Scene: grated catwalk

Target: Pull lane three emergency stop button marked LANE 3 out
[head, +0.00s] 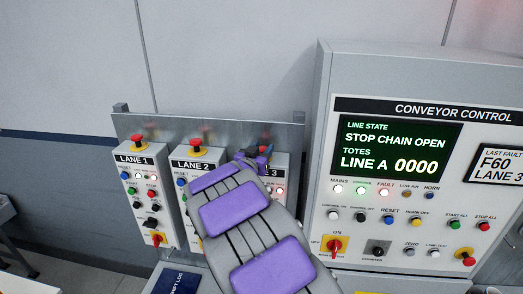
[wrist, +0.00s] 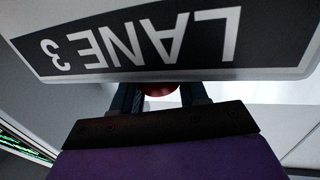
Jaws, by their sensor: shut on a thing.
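The LANE 3 control box (head: 281,177) is on the right of the lane panel in the head view, mostly hidden behind my arm. Its LANE 3 label (wrist: 150,45) fills the top of the wrist view, upside down. The red emergency stop button (wrist: 159,89) shows between my gripper's fingers (wrist: 160,97) just past the label's edge. My gripper is shut on it. In the head view my gripper (head: 258,160) is small at the top of that box, and a bit of the red button (head: 265,149) shows beside it.
LANE 1 (head: 148,195) and LANE 2 (head: 196,165) boxes stand to the left, each with a red stop button on top. The conveyor control cabinet (head: 415,190) stands close on the right; its screen (head: 399,148) reads STOP CHAIN OPEN. A dark blue log book (head: 180,283) lies below.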

